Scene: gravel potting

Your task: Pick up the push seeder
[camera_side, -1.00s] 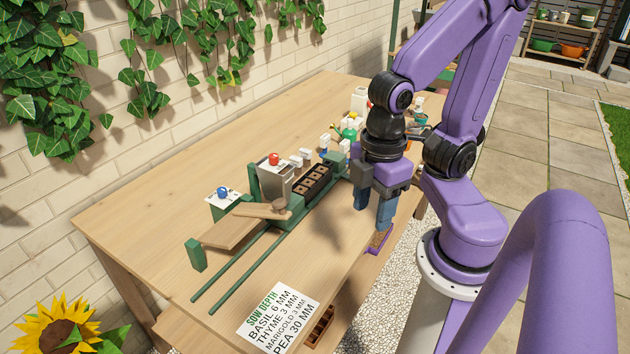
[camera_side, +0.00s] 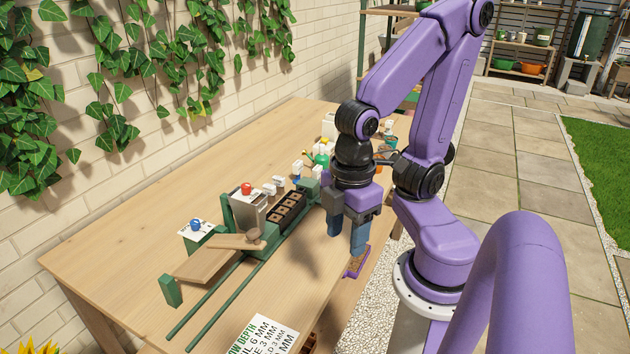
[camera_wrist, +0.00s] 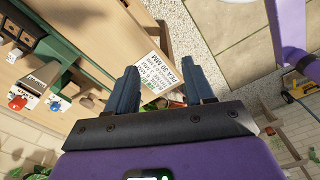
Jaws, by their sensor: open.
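My gripper (camera_side: 346,243) points down with its two blue-grey fingers apart and nothing seen between them. It hangs near the table's right edge. In the wrist view the spread fingers (camera_wrist: 161,72) frame part of a printed card lying beyond them. I cannot single out the push seeder for certain in either view. A small purple-rimmed tray (camera_side: 352,272) with brown contents shows just below the fingers at the table edge, partly hidden by them.
A green rig (camera_side: 262,252) with two rails, a hopper with a red knob (camera_side: 246,188) and a wooden ramp (camera_side: 207,262) stands left of my gripper. A blue-knobbed box (camera_side: 197,232) is beside it. The sowing card (camera_side: 262,335) lies in front. The table's left part is clear.

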